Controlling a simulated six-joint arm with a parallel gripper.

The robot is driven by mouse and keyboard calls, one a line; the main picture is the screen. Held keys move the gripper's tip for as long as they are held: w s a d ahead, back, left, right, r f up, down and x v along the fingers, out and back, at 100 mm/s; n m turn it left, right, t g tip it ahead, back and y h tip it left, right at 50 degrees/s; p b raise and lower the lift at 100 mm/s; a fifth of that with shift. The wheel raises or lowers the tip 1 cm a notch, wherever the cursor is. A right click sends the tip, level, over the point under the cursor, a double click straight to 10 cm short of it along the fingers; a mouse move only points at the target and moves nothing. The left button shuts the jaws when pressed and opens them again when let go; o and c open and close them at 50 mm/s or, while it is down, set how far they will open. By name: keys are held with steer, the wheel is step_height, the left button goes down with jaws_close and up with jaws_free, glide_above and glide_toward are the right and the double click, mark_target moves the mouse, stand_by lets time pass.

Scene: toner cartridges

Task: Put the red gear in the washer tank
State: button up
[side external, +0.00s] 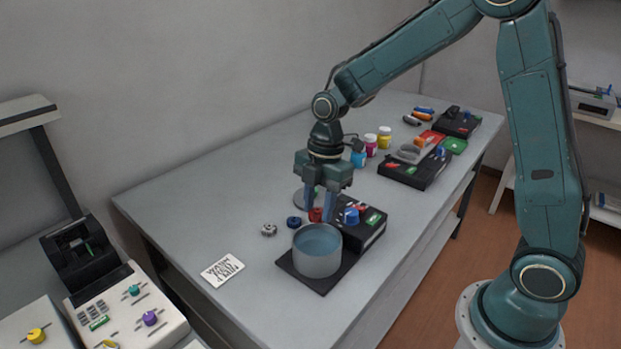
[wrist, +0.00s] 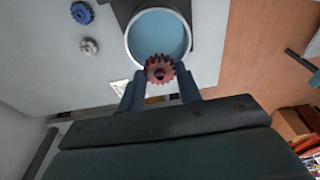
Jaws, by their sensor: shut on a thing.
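The red gear (wrist: 160,70) is held between the two fingers of my gripper (wrist: 160,90) in the wrist view, where it overlaps the near rim of the tank. In the side view the red gear (side external: 315,215) shows low between the fingertips of my gripper (side external: 318,210), just behind the tank. The washer tank (side external: 316,266) is a round grey cup with blue liquid, standing on a dark base plate. Its pale rim and blue inside also show in the wrist view (wrist: 160,32). The exact height of the gear above the rim is hard to tell.
A blue gear (side external: 294,222) and a grey gear (side external: 268,230) lie left of the tank. A black cartridge unit (side external: 372,231) with a blue knob stands close on its right. A printed card (side external: 222,270) lies front left. Bottles (side external: 371,145) and more cartridges stand farther back.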

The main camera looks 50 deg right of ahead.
steer(key=shift+f, duration=0.2)
glide_above(316, 255)
steer(key=shift+d+f, duration=0.15)
steer(key=shift+f, duration=1.95)
steer(key=shift+d+f, duration=0.1)
steer(key=shift+f, duration=2)
steer(key=shift+f, duration=0.8)
steer(key=o, duration=1)
steer(key=shift+r, duration=0.15)
steer(key=shift+r, duration=4.05)
